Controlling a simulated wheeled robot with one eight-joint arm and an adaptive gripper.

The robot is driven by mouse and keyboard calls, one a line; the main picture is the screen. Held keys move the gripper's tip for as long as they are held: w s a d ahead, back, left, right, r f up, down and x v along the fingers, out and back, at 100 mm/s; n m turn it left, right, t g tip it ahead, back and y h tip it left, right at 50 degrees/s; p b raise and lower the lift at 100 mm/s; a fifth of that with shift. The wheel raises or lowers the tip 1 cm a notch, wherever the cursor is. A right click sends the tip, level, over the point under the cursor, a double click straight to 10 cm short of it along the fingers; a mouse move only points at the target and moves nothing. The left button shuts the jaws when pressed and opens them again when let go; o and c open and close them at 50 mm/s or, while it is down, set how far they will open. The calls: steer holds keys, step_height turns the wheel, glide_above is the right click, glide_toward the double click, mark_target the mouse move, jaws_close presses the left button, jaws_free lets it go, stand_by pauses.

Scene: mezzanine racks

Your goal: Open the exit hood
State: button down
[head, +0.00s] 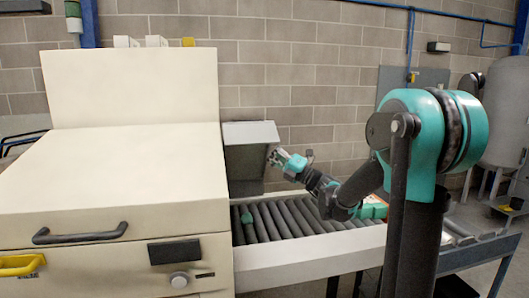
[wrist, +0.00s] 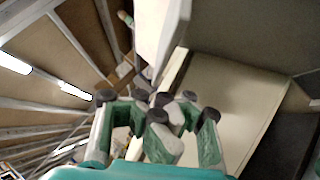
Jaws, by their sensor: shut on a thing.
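The exit hood (head: 250,133) is a pale grey panel on the right side of the cream machine, above the roller conveyor. Its lit top face and darker grey face below it show, with a dark gap under its lower edge. My gripper (head: 280,157) is at the hood's right edge. In the wrist view the fingers of my gripper (wrist: 157,108) are closed together at the end of a pale panel edge (wrist: 165,50), which appears to be the hood's. The exact contact is hidden by the fingers.
The cream machine (head: 130,170) fills the left, with a black handle (head: 80,233) and a yellow handle (head: 20,265). A block wall (head: 310,60) stands behind.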

mark_target(261, 134)
steer(key=w+r, duration=0.2)
steer(key=w+a+r, duration=0.1)
steer(key=r, duration=0.1)
steer(key=w+r, duration=0.2)
steer(key=shift+w+a+r, duration=0.15)
steer(key=shift+w+a, duration=0.15)
steer(key=shift+s, duration=0.1)
